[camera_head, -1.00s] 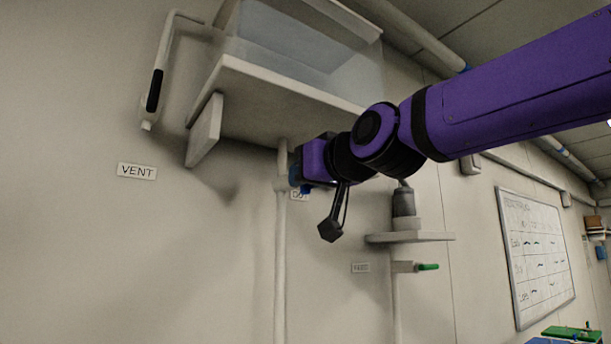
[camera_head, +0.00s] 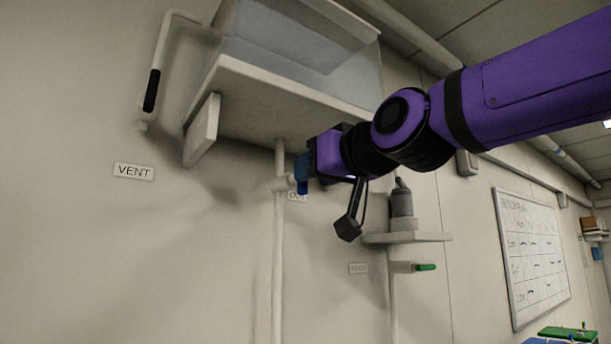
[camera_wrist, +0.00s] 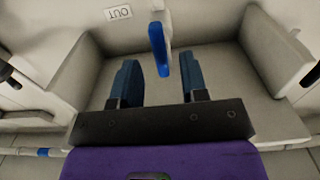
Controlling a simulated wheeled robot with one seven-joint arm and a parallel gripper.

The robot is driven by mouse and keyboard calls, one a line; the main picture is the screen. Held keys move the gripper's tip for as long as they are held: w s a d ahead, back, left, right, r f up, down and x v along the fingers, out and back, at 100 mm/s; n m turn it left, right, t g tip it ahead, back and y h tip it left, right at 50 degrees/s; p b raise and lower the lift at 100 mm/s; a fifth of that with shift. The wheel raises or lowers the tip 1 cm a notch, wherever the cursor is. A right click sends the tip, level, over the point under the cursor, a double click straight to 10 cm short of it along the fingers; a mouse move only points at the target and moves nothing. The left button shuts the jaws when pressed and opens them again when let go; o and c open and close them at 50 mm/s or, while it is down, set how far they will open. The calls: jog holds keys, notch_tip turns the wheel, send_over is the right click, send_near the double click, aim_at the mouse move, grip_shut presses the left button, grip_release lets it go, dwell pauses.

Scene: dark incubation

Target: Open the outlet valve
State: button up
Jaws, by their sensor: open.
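The outlet valve sits on the vertical pipe (camera_head: 279,235) below the tank, beside a partly hidden OUT label (camera_head: 297,196). My gripper (camera_wrist: 158,72) is open, with dark blue fingers either side of the handle's lower end in the picture. The handle is apart from both fingers; I cannot tell how deep it lies between them.
The tank's shelf (camera_head: 255,92) and bracket (camera_head: 202,130) are above and left of my gripper. A VENT label (camera_head: 134,172) and black-gripped lever (camera_head: 152,90) are further left. A green-handled valve (camera_head: 425,267) and small ledge (camera_head: 408,237) are to the right.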

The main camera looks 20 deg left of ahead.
jog(key=v, duration=0.6)
jog(key=shift+s+d, duration=0.25)
jog(key=shift+d, duration=0.05)
